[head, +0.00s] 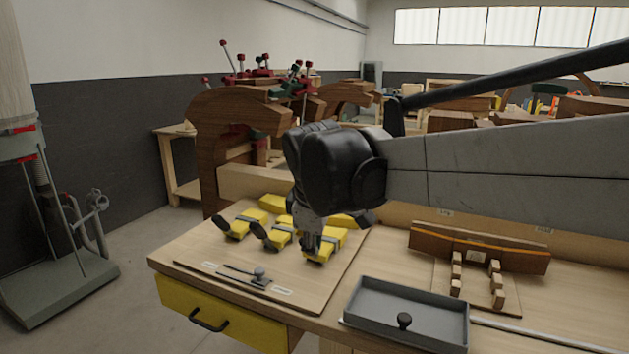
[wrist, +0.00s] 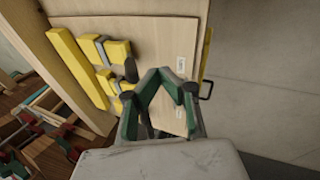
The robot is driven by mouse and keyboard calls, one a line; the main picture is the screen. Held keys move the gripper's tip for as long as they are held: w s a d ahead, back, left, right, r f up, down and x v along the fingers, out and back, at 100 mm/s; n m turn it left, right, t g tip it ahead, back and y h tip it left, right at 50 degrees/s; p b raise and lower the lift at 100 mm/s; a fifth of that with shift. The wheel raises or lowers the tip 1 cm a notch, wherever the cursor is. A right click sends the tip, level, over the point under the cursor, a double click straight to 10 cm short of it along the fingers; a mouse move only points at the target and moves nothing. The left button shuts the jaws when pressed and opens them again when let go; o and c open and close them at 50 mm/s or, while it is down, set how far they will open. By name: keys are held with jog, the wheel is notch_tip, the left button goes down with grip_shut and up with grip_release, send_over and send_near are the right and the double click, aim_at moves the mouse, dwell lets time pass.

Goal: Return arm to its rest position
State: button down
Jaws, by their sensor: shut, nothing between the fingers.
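My arm reaches in from the right in the head view. My gripper (head: 312,244) points down over the wooden board (head: 215,272) on the workbench, beside the rightmost yellow block. In the wrist view its green and dark fingers (wrist: 158,74) meet at the tips, with nothing seen between them. I cannot tell how far the tips are above the board. My wrist hides part of the board and the yellow pieces behind it.
Several yellow blocks (head: 240,226) with grey bands and black handles sit on the board. A grey tray (head: 365,316) with a black knob stands at the front. A wooden jig (head: 480,252) is at right. Large curved wooden forms (head: 210,125) rise behind.

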jog(key=s+d+f+m+t, duration=0.1)
jog(key=s+d+f+m, duration=0.3)
jog(key=s+d+m, duration=0.3)
jog(key=s+d+f+m+t, duration=0.1)
jog(key=s+d+f+m, duration=0.3)
jog(key=s+d, duration=0.9)
jog(key=s+m, duration=0.1)
jog(key=m, duration=0.2)
jog(key=shift+f, duration=0.4)
